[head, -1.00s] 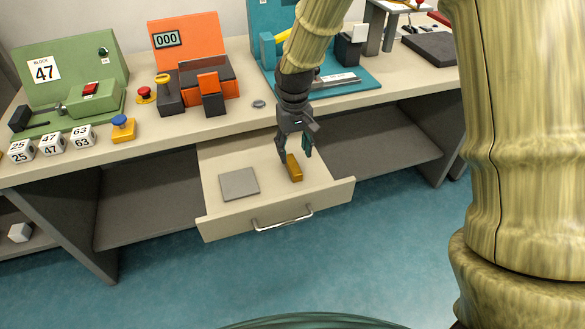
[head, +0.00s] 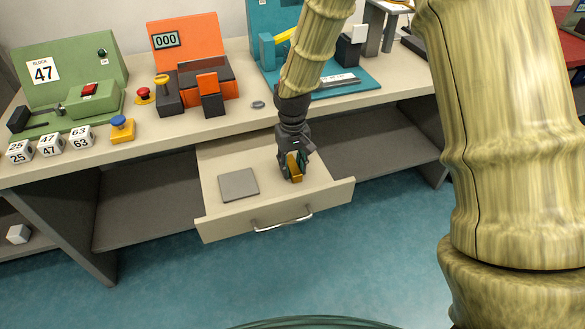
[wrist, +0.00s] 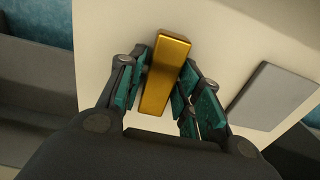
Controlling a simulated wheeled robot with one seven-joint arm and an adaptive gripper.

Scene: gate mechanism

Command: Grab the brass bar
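The brass bar (head: 297,179) lies in the open drawer (head: 269,206), near its right side. In the wrist view the bar (wrist: 168,75) lies lengthwise between the two fingers. My gripper (head: 295,168) is lowered to it and points down. In the wrist view the teal pads of my gripper (wrist: 163,82) flank the bar, one along each long side and very close to it. I cannot tell whether both pads press on it. In the head view the fingers hide part of the bar.
A flat grey plate (head: 239,185) lies in the drawer left of the bar. The drawer front has a metal handle (head: 283,221). Above is the bench with a green block station (head: 75,85), an orange counter device (head: 190,55) and numbered cubes (head: 50,145).

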